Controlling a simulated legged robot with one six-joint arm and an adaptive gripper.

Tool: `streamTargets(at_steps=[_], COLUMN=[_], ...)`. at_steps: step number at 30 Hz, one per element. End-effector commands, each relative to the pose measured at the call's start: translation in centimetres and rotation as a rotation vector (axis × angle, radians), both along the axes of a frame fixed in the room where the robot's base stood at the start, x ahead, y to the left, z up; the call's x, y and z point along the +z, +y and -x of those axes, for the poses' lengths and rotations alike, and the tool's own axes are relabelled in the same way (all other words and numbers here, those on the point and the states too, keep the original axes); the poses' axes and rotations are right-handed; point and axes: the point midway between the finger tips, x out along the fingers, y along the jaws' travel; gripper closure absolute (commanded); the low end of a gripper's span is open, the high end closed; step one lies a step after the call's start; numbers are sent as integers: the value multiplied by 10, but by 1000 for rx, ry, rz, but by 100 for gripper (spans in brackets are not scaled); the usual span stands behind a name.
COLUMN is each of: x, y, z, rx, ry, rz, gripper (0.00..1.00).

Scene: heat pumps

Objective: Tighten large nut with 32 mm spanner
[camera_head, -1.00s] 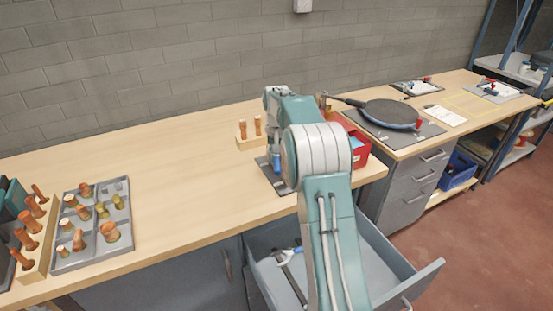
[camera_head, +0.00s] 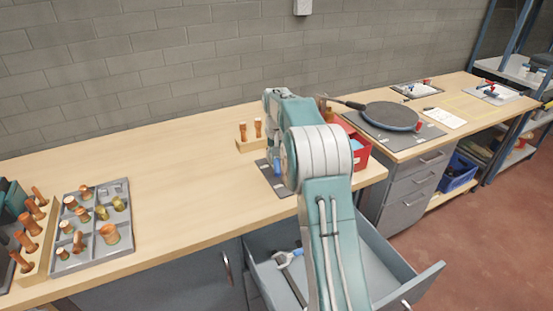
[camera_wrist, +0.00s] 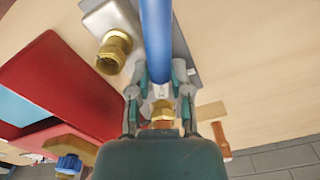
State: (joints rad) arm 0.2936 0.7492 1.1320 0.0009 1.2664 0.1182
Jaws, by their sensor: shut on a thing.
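My gripper (camera_wrist: 160,90) is shut on a blue-handled spanner (camera_wrist: 156,40), whose handle runs away toward the top of the wrist view. A brass nut (camera_wrist: 163,111) shows between my fingers, close to the spanner's grey end. I cannot tell whether the spanner's jaws are around it. A second brass fitting (camera_wrist: 114,50) sits to the left on a grey block (camera_wrist: 108,18). In the head view my arm hides most of the gripper, and a bit of blue (camera_head: 277,167) shows above the grey plate (camera_head: 272,182).
A red bin (camera_wrist: 60,85) stands close left in the wrist view. A wooden holder (camera_head: 250,143) stands behind the plate. An open drawer (camera_head: 375,265) below holds another spanner (camera_head: 288,259). A fittings tray (camera_head: 92,225) is at left. The middle bench is clear.

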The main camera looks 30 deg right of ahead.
Motion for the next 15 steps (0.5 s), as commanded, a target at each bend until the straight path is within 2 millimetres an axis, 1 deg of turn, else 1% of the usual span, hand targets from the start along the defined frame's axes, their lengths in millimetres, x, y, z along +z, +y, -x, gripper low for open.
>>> streamTargets(at_steps=[15], x=[0], y=[-5], z=[-11], rx=[0], ry=[0], rz=[0], gripper=[100])
